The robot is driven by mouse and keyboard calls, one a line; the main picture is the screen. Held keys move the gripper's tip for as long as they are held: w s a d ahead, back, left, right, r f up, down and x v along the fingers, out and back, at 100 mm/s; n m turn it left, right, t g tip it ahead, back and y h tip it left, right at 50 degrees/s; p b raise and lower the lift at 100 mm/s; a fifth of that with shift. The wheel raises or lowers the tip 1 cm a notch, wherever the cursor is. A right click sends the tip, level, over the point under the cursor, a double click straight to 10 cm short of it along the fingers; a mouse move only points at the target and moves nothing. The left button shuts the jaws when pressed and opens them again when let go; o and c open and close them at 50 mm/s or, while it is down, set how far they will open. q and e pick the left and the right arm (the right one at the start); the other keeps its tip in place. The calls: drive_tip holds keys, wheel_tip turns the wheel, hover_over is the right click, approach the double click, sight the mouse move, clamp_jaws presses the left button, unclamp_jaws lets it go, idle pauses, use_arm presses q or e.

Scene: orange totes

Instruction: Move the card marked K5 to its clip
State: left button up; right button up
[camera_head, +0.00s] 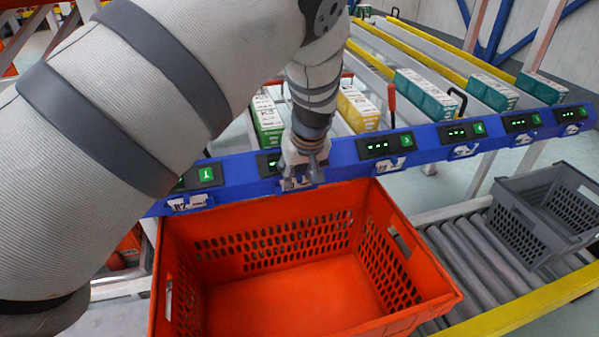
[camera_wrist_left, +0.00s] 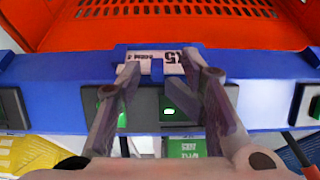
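The white K5 card (camera_wrist_left: 146,57) sits at a blue clip holder (camera_wrist_left: 120,54) on the blue rail's edge; its print is upside down in the left wrist view, and a blue tab covers its lower middle. My left gripper (camera_wrist_left: 161,70) has its fingers spread, one tip over each end of the card; they look apart rather than closed on it. In the head view my left gripper (camera_head: 303,178) points down at the blue rail (camera_head: 340,158) and hides most of the card. My right gripper is not in view.
An empty orange tote (camera_head: 290,285) stands just in front of the rail. Other labelled clips, such as the one at the left (camera_head: 188,202), line the rail below lit displays. Boxes (camera_head: 358,108) stand behind. A grey crate (camera_head: 545,215) sits on the rollers at right.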

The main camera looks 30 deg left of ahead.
use_arm(q)
drive_tip(key=shift+a+r, duration=0.1)
drive_tip(key=shift+r, duration=0.1)
drive_tip(key=v, duration=1.1)
drive_tip(key=shift+s+d+r, duration=0.2)
drive_tip(key=shift+r, duration=0.1)
